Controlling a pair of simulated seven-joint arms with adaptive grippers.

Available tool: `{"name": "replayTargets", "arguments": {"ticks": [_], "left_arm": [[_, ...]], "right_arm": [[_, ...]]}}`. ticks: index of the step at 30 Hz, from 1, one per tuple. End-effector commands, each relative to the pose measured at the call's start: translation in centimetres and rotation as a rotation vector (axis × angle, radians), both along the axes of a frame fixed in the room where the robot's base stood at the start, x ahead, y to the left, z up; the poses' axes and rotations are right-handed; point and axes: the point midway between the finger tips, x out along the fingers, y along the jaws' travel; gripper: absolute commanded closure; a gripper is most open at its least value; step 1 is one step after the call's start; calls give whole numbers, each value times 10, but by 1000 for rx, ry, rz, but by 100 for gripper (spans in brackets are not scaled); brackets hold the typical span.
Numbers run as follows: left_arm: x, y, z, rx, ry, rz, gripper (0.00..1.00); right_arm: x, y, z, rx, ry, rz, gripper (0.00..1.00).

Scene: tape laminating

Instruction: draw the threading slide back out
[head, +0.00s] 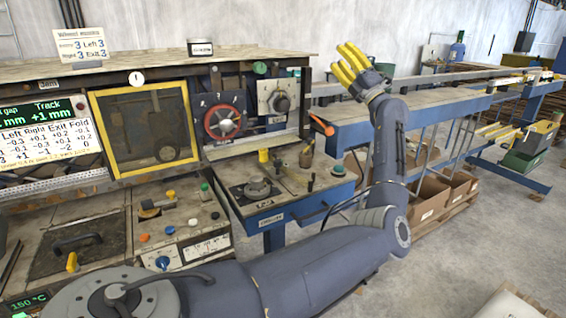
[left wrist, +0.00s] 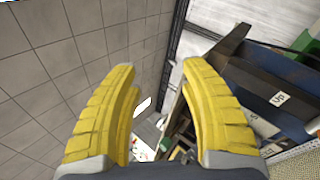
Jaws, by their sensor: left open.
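My left gripper (head: 347,62) is raised with its yellow fingers pointing up and left, in front of the grey wall and right of the machine. In the left wrist view its two fingers (left wrist: 157,70) stand apart with nothing held between them. No part is clearly marked as the threading slide, so I cannot tell which it is. A blue-edged platform (head: 268,209) with a black knob (head: 257,187) juts from the machine, below and left of the gripper. An orange handle (head: 321,124) sits at the near end of the blue rail, below the gripper, apart from it. My right gripper is out of view.
A yellow-framed window (head: 145,127), a red-rimmed dial (head: 222,121) and a grey dial (head: 280,102) line the machine. Cardboard boxes (head: 430,196) stand under the blue rail (head: 425,112). My left arm crosses the foreground.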

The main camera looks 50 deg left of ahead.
Motion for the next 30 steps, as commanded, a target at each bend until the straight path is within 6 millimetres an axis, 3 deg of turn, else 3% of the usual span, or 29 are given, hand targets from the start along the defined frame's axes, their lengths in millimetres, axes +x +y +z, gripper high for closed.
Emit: {"name": "replayTargets", "arguments": {"ticks": [1,3,6,9,13,16,21,25,30], "left_arm": [[-24,12,28,-48,-101,24,56],[-60,28,54,-123,-244,60,56],[-120,51,70,-264,-488,131,56],[-168,66,51,-419,-723,217,56],[-206,68,7,-607,-986,332,56],[-221,60,-30,-747,-1171,424,56],[-226,34,-82,-959,-1439,569,56],[-219,14,-106,-1083,-1588,658,56],[-210,-5,-121,-1181,-1701,730,56]], "right_arm": [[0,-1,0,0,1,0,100],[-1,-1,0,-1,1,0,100],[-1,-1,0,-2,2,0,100],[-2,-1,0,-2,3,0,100],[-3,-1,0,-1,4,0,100],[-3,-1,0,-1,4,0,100],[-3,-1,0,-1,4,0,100],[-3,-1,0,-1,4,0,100],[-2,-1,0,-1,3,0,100]]}}
